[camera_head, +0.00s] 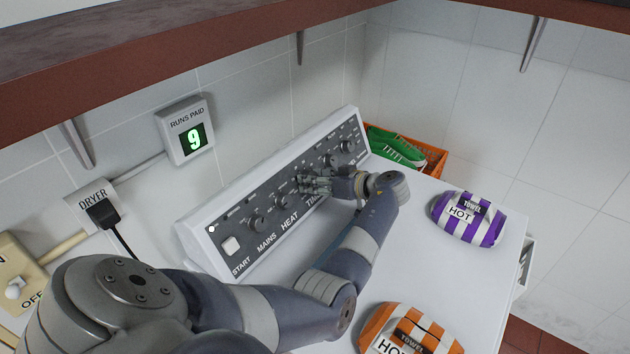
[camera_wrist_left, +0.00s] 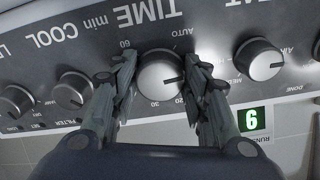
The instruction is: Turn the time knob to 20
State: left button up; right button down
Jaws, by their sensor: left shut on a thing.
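The time knob (camera_wrist_left: 160,78) is a round grey dial under the upside-down word TIME in the left wrist view. In the head view my left gripper (camera_head: 318,185) is at the middle of the dryer's control panel (camera_head: 222,218) and hides the time knob. My right gripper is not in view.
Striped purple (camera_head: 468,218) and orange (camera_head: 408,330) towel packs lie on the white top. An orange crate (camera_head: 434,157) holds green shoes. A shelf (camera_head: 180,45) overhangs the panel.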

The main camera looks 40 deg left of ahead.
pick_arm(q)
jog(key=m, duration=0.3)
jog(key=shift+r, duration=0.1)
jog(key=m+p, duration=0.1)
jog(key=m, duration=0.2)
jog(key=shift+r+m, duration=0.1)
jog(key=shift+m, duration=0.3)
jog(key=m+p, duration=0.2)
jog(key=m, duration=0.2)
jog(key=shift+r+m+t+p, duration=0.1)
jog(key=shift+m+t+p, duration=0.2)
jog(key=shift+t, duration=0.1)
jog(key=shift+m+h+p, duration=0.3)
jog(key=shift+m+p, duration=0.75)
jog(key=shift+m, duration=0.85)
jog(key=o, duration=1)
jog(key=shift+f, duration=0.2)
jog(key=shift+o, duration=0.2)
jog(key=v, duration=1.2)
